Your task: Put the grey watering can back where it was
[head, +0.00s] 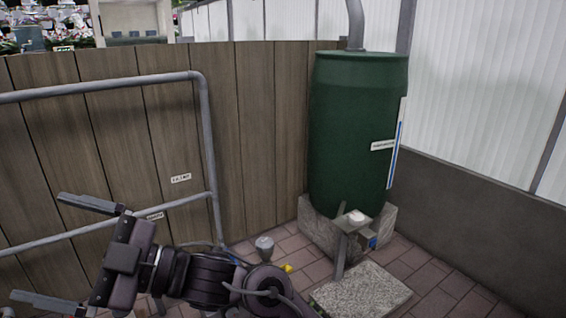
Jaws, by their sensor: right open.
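My right gripper (38,246) is at the lower left of the head view, its two fingers wide apart with nothing between them. It is in front of the wooden fence and the grey pipe rail. I cannot make out a whole grey watering can. A small grey cup-shaped piece (264,243) shows just above my right arm, its lower part hidden. I cannot tell whether it belongs to the can. A grey angled piece with a pale round top (352,220) stands in front of the green barrel; what it is stays unclear. My left gripper is not in view.
The green barrel (358,135) stands on stone blocks (318,232) in the corner. A speckled slab (360,292) lies on the brick paving before it. The grey pipe rail (207,130) runs along the wooden fence (255,130). A small yellow item (287,268) is beside my arm.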

